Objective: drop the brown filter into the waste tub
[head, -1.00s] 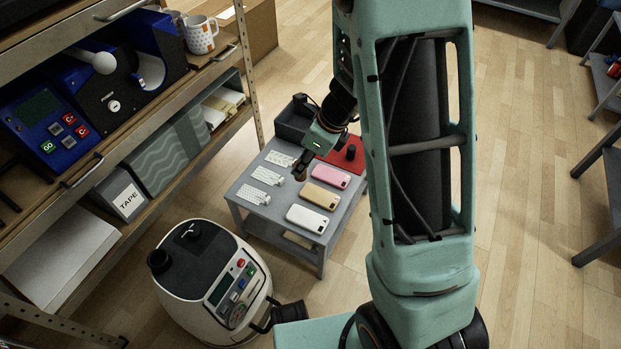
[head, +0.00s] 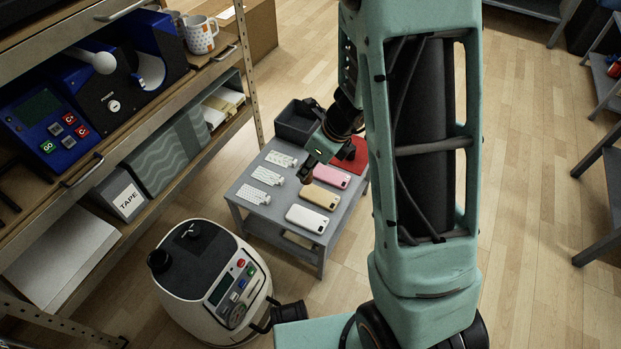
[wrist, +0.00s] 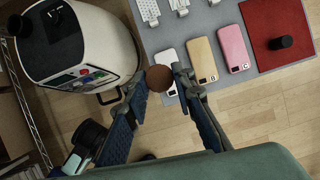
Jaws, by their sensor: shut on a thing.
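The brown filter (wrist: 159,78) is a small round brown piece between my fingertips in the wrist view. My gripper (wrist: 160,85) is shut on it. In the head view my gripper (head: 306,178) points down and holds the filter above the grey table, near the phone cases. A dark grey open tub (head: 296,124), which looks like the waste tub, stands at the table's back left corner, behind my gripper and apart from it. My arm hides part of its right side. The tub does not show in the wrist view.
The grey table (head: 262,216) carries white, tan and pink phone cases, several small patterned pieces and a red mat (wrist: 262,20) with a black cylinder (wrist: 281,43). A cream machine (head: 212,283) stands in front. A shelf rack (head: 150,205) is at left.

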